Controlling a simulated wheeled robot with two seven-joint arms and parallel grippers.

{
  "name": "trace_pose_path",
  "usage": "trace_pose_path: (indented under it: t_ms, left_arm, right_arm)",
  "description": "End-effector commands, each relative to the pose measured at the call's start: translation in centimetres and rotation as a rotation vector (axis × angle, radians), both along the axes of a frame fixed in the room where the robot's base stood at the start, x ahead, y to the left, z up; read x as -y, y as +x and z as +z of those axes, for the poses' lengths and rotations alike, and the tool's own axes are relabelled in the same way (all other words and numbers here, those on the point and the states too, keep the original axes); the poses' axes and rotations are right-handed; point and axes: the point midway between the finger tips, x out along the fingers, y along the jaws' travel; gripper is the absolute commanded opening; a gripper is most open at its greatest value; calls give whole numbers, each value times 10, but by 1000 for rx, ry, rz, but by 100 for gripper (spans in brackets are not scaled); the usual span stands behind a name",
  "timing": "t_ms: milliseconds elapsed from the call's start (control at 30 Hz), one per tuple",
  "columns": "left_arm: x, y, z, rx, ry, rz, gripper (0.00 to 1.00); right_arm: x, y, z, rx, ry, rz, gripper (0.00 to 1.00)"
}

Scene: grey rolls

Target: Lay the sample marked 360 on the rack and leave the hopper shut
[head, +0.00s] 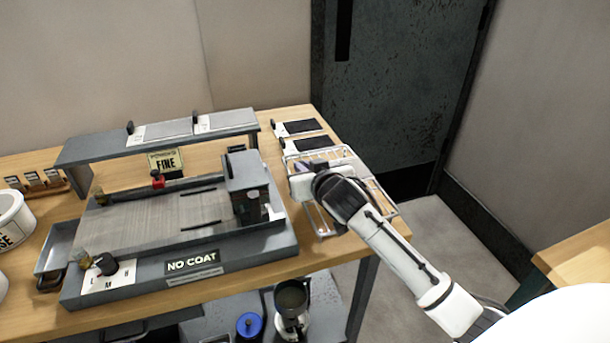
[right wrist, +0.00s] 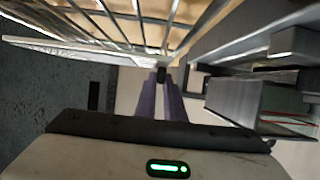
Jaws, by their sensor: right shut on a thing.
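My right gripper (head: 303,167) is over the wire rack (head: 322,222) at the table's right end. In the right wrist view, its purple fingers (right wrist: 160,98) are shut on the small black tab (right wrist: 161,75) of a pale, flat sample (right wrist: 75,52). The sample lies close to the rack wires (right wrist: 130,25); I cannot tell whether it touches them. Its marking cannot be read. Two other samples with black patches lie behind the rack, one at the back (head: 300,127) and one nearer (head: 313,143). A dark hopper-like block (head: 247,187) stands on the coating machine; its lid state is unclear. My left gripper is out of view.
The coating machine (head: 150,215), with a NO COAT sign (head: 192,262), fills the table's middle. A grey raised shelf (head: 100,147) holding pale cards stands behind it. A white roll-like container (head: 12,222) is at the left. A pot (head: 291,300) and a blue-lidded jar (head: 249,326) stand below.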

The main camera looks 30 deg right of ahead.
Motion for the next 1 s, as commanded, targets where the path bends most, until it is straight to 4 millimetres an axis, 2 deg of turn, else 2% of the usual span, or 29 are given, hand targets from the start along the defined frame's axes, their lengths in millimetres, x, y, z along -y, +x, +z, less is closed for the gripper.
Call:
trace_pose_path:
  t_ms: [33, 100, 467, 500, 600, 1000]
  left_arm:
    - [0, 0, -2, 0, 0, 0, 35]
    - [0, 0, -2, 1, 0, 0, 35]
    - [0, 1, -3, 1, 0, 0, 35]
    - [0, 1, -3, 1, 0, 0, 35]
    - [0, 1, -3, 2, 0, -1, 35]
    - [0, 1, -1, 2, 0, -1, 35]
  right_arm:
    - [0, 0, -11, -3, -1, 0, 0]
    - [0, 0, -18, -2, 0, 0, 0]
    - [0, 0, -22, 0, 0, 0, 0]
    - [0, 0, -23, -1, 0, 0, 10]
    - [0, 0, -22, 0, 0, 0, 27]
    - [-1, -3, -17, 0, -1, 1, 28]
